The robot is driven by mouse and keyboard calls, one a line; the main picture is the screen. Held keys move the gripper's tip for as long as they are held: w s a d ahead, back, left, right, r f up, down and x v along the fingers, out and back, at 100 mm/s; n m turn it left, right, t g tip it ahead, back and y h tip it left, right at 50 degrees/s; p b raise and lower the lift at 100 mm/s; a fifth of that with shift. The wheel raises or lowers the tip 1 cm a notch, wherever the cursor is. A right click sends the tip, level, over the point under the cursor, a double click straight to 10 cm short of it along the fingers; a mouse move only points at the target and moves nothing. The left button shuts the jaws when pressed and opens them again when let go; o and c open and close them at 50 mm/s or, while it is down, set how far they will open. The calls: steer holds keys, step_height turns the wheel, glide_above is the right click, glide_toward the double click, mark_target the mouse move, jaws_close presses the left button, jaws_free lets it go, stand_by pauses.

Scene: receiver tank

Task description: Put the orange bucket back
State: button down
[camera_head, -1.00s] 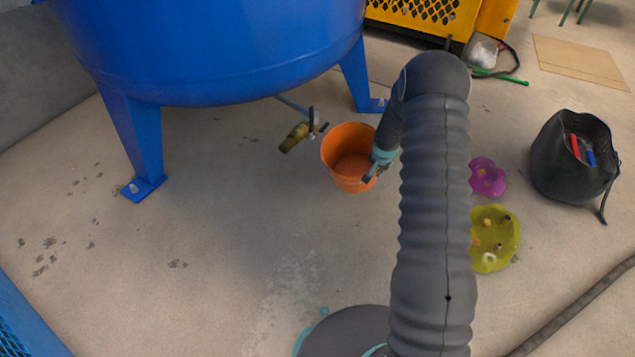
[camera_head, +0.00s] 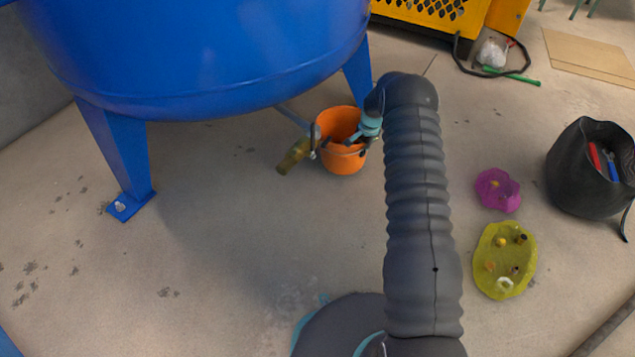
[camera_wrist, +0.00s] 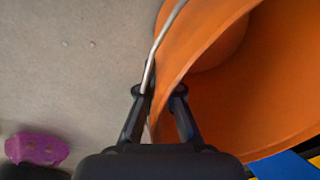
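The orange bucket (camera_head: 343,161) stands upright under the right side of the blue tank (camera_head: 200,55), just behind and right of the brass valve (camera_head: 294,156) in the head view. My gripper (camera_head: 358,138) is at the bucket's right rim. In the wrist view the orange bucket (camera_wrist: 275,90) fills the right side. My gripper (camera_wrist: 161,95) has one finger on each side of the bucket's wall and is shut on it. The wire handle runs up beside the left finger. I cannot tell whether the bucket's base touches the floor.
A tank leg (camera_head: 118,160) stands at left and another (camera_head: 358,75) behind the bucket. The floor in front is clear.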

steer(key=shift+w+a, duration=0.2)
steer(key=shift+w, duration=0.25)
steer(key=shift+a, duration=0.25)
steer(key=s+a+f, duration=0.1)
steer(key=s+a, duration=0.4)
steer(key=s, duration=0.2)
steer(key=s+a+f+b, duration=0.1)
steer(key=s+a+f, duration=0.1)
steer(key=s+a, duration=0.3)
steer(key=shift+s+f, duration=0.3)
steer(key=shift+s, duration=0.8)
steer(key=c, duration=1.3)
jaws_free()
